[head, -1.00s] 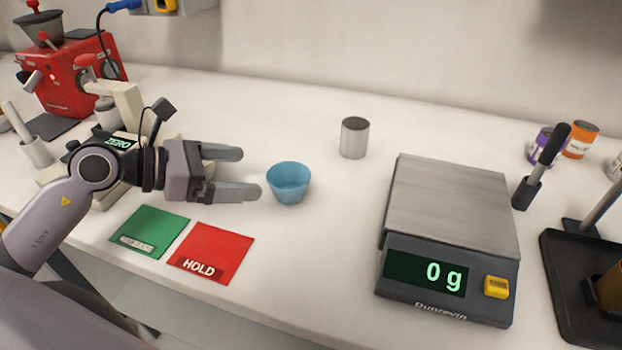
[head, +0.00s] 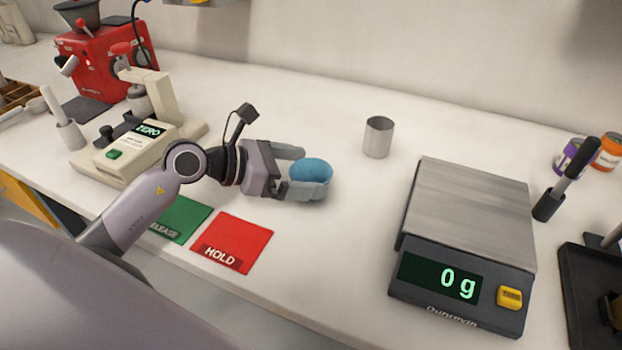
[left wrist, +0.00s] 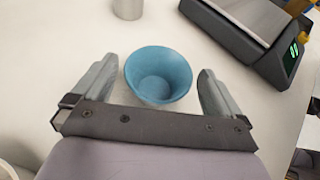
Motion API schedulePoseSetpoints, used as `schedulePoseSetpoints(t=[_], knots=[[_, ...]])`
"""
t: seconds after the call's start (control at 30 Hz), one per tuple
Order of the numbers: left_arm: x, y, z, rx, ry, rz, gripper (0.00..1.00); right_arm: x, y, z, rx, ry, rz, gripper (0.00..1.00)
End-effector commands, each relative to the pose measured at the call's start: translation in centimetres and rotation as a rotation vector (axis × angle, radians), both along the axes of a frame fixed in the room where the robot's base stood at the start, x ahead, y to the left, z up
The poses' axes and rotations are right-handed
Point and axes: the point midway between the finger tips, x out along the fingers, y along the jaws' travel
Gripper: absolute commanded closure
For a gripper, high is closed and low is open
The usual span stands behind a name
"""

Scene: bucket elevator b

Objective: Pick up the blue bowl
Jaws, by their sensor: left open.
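The blue bowl (head: 311,170) stands on the white bench, left of the scale. It also shows in the left wrist view (left wrist: 158,76), upright and empty. My left gripper (head: 308,172) is open, with one finger on the far side of the bowl and one on the near side. In the left wrist view the fingers (left wrist: 157,88) flank the bowl with a gap visible on each side. In the head view the near finger hides the bowl's lower part. My right gripper is not in view.
A metal cup (head: 378,137) stands behind the bowl. A scale (head: 470,215) reading 0 g is to the right. Red HOLD (head: 233,243) and green (head: 183,217) mats lie in front. A beige device (head: 125,155) and red machine (head: 105,60) stand left.

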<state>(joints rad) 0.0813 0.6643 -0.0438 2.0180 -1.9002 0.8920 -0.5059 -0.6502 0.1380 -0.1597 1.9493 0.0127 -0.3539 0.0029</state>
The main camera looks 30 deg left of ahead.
Motion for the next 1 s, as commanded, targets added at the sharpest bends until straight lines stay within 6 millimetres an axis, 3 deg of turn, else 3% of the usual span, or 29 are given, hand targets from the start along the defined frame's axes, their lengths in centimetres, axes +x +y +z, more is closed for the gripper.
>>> schedulePoseSetpoints(t=[0.17,0.3,0.33,0.73,1.0], knots=[[0.0,0.0,0.0,0.0,0.0,0.0,0.0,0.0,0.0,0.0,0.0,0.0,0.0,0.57],[0.0,0.0,0.0,0.0,0.0,0.0,0.46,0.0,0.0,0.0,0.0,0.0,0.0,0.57],[0.0,0.0,0.0,0.0,0.0,0.0,0.51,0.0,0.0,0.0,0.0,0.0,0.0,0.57],[0.0,0.0,0.7,0.0,-0.004,0.0,0.51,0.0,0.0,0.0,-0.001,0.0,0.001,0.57],[0.1,0.1,4.7,0.002,-0.01,-0.001,0.51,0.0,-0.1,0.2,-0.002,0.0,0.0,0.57]])
